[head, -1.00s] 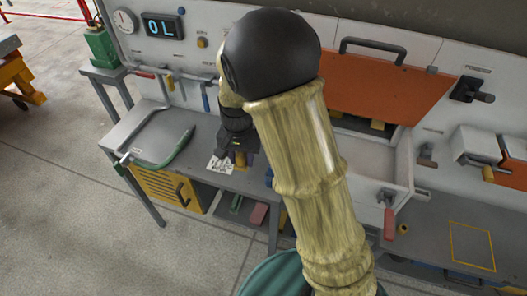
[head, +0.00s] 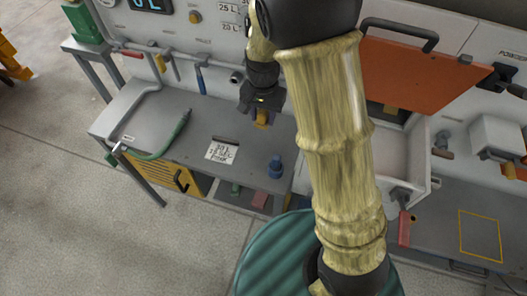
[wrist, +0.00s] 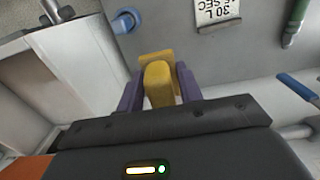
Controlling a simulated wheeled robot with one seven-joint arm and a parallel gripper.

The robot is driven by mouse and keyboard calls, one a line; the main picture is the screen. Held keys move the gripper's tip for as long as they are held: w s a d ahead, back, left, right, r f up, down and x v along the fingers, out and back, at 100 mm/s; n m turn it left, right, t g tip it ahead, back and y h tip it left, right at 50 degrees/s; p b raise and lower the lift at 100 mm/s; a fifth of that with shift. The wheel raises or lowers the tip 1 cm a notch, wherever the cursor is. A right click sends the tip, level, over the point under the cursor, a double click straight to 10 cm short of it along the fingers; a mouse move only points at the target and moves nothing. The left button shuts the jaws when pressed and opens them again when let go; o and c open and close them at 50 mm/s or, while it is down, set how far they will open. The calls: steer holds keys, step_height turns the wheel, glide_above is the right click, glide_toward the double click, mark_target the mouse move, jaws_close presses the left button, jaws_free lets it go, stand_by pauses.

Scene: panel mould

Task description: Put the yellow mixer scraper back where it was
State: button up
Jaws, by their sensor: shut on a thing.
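The yellow mixer scraper (wrist: 158,82) is held between the two purple fingers of my gripper (wrist: 159,88) in the wrist view. In the head view my gripper (head: 262,112) points down over the grey bench, with the yellow end of the scraper (head: 261,118) showing below it. The scraper appears to be above the bench top, behind the white card. My arm hides part of the scene to the right of the gripper.
A white printed card (head: 221,152) and a blue fitting (head: 275,167) are on the bench (head: 205,115). A green hose (head: 172,143) lies at its left. Tools, one blue-handled (head: 200,80), hang on the back panel. An orange lid (head: 415,70) stands raised over a bin.

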steer(key=shift+d+f, duration=0.15)
steer(key=shift+f, duration=0.2)
steer(key=p, duration=0.2)
glide_above(263, 155)
step_height(263, 155, down, 13)
steer(key=shift+f, duration=0.1)
steer(key=shift+f+p, duration=0.45)
steer(key=shift+f, duration=1.65)
steer(key=shift+f, duration=0.15)
steer(key=o, duration=1)
